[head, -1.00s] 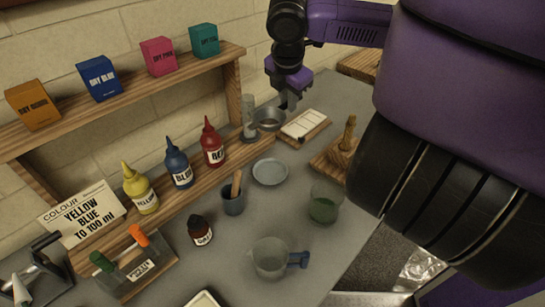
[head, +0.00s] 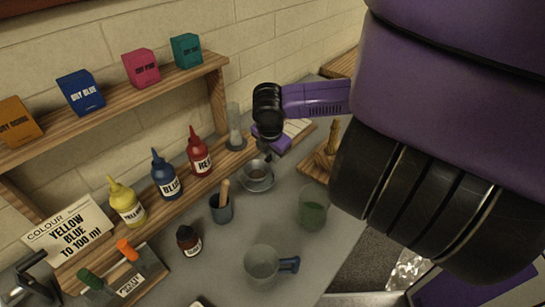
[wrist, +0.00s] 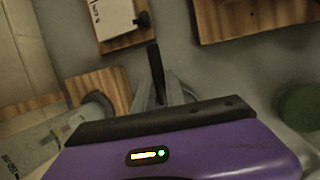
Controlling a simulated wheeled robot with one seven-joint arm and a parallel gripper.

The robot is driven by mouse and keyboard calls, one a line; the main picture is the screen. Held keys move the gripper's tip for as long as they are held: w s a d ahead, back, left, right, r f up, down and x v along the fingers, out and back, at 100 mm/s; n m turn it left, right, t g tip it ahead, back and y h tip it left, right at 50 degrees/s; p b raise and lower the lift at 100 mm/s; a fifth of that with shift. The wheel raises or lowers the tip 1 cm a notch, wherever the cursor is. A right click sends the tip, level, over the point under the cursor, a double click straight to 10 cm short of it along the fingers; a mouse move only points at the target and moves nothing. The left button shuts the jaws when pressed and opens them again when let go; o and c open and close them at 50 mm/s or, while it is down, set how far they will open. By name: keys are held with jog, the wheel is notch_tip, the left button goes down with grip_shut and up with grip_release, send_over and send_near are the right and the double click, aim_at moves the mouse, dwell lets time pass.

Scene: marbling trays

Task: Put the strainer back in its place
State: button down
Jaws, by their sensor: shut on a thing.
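My gripper (head: 267,153) is shut on the strainer (head: 257,170), a small round grey bowl seen just below and left of the fingers in the head view. The strainer overlaps the round metal dish (head: 257,187) on the grey worktop; I cannot tell whether it touches the dish or hangs just above it. In the wrist view a dark bar, probably the strainer's handle (wrist: 156,72), stands between the grey fingers (wrist: 160,92). The bowl is hidden there behind the purple gripper body.
A dark cup with a wooden stick (head: 221,209) stands left of the dish, and a beaker of green liquid (head: 312,208) right of it. A glass cylinder (head: 236,125) stands behind. A clear jug (head: 262,264) is in front. Bottles (head: 166,177) line the shelf.

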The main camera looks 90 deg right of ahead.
jog(key=shift+f, duration=0.65)
jog(key=shift+f, duration=0.1)
jog(key=c, duration=1.4)
grip_release()
jog(key=v, duration=1.2)
jog(key=shift+s, duration=0.1)
